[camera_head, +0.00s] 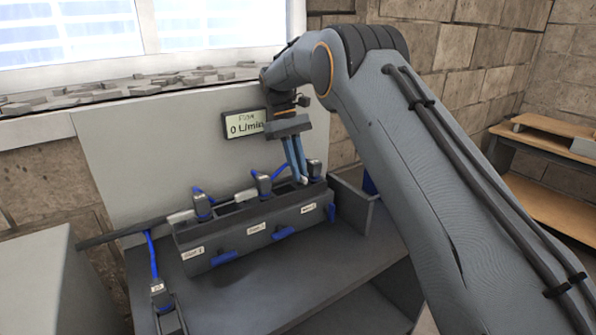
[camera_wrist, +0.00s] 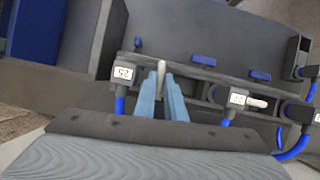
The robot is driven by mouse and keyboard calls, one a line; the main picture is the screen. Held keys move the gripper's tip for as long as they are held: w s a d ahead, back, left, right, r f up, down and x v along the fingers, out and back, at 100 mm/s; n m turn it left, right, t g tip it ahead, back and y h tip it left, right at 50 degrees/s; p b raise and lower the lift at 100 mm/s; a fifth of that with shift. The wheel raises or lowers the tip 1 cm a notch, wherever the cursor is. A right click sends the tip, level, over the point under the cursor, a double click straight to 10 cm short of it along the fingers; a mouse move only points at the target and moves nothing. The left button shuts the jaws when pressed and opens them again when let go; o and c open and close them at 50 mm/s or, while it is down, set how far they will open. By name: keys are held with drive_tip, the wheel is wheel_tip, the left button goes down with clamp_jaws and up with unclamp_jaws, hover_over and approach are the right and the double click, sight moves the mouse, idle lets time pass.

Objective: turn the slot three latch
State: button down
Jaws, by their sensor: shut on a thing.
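A dark slotted box (camera_head: 240,238) stands on the bench with slot labels along its front; the slot three end is at the right. My gripper (camera_head: 301,180) points down at that end with its blue fingers together. In the wrist view my gripper (camera_wrist: 163,98) is shut on a pale latch lever (camera_wrist: 162,66), whose tip shows beyond the fingers, pointing toward the box front. A plug labelled 25 (camera_wrist: 123,73) sits right beside it. Another pale lever (camera_wrist: 257,102) lies sideways along the box, beside the middle plug (camera_wrist: 236,97). The fingers hide most of the slot three latch.
Blue tabs (camera_head: 284,233) are on the box front. A flow display (camera_head: 244,124) reading 0 L/min is on the panel behind. A loose plug on a blue cable (camera_head: 158,288) is at the front left. The bench top (camera_head: 265,288) before the box is clear.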

drive_tip(key=shift+r+m, duration=0.1)
drive_tip(key=shift+m, duration=0.5)
drive_tip(key=c, duration=1.8)
unclamp_jaws()
drive_tip(key=shift+b+v, duration=1.25)
drive_tip(key=shift+v, duration=2.6)
drive_tip(key=shift+d, duration=0.1)
